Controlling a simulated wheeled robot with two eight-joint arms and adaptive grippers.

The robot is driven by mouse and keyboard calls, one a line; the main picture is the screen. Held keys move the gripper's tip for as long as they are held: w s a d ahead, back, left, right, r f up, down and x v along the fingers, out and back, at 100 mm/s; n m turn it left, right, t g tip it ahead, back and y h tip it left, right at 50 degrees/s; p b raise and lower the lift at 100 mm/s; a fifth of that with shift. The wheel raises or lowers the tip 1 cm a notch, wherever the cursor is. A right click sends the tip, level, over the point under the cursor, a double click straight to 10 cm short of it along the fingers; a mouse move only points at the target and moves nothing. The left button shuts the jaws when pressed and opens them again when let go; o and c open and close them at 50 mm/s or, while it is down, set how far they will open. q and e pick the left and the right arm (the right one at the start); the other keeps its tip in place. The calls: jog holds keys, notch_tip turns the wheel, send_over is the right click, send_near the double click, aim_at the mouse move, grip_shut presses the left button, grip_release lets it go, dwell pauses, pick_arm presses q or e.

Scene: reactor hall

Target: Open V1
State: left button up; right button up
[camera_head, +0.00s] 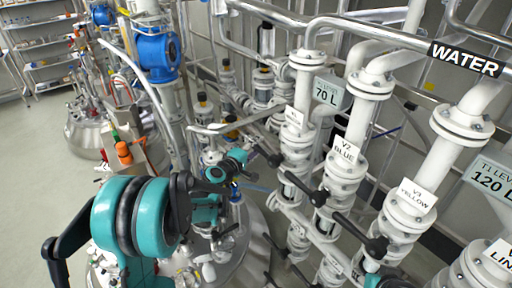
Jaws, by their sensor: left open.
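The valve with the partly unreadable tag, taken as V1 (297,145), is the leftmost and farthest white flanged valve in the row. Its black lever (268,155) points up and left from the valve. My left gripper (240,158), teal and black, is open close to the lever's outer end. I cannot tell whether the lever is between the fingers or touching them. My large teal arm joint (135,217) fills the lower left. A small teal and black part at the bottom edge may belong to my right gripper (375,281); its fingers are not clear.
Valves V2 BLUE (341,172) and V3 YELLOW (408,213) stand nearer, with black levers (355,230) pointing up-left. White and steel pipes, including one marked WATER (466,60), crowd the right. A steel vessel (262,245) lies below. Open floor (35,160) shows at far left.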

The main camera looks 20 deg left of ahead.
pick_arm(q)
jog(key=shift+w, duration=0.1)
grip_shut()
jog(key=shift+f, duration=0.15)
